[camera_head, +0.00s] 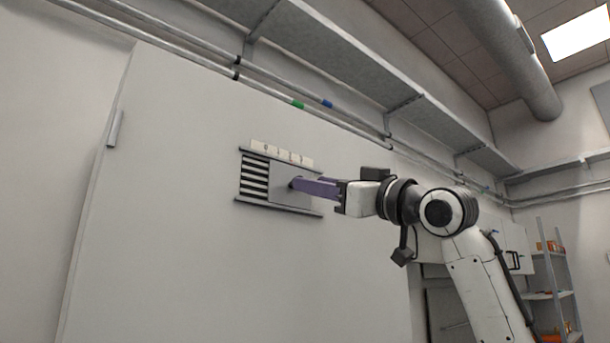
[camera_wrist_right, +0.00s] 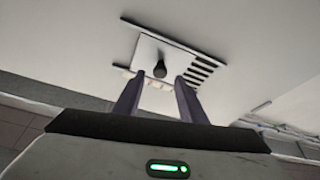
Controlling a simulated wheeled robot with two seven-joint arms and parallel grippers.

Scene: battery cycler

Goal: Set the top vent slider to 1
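The vent slider is a pale plate (camera_head: 282,191) between two dark rails on the big white panel. It covers the right part of the vent, and the black-and-white slots (camera_head: 255,178) show on its left. A row of small white number labels (camera_head: 281,154) runs above it; the digits are too small to read surely. In the right wrist view the plate (camera_wrist_right: 148,52) carries a dark round knob (camera_wrist_right: 160,69). My right gripper (camera_head: 297,184) reaches in from the right, its purple fingers at the knob. They are apart, one on each side of the knob's line. My left gripper is out of view.
The white panel (camera_head: 170,200) around the vent is flat, with a small handle (camera_head: 115,128) at its left edge. Pipes (camera_head: 270,90) and a long shelf (camera_head: 340,50) run above. A rack (camera_head: 550,270) stands far right.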

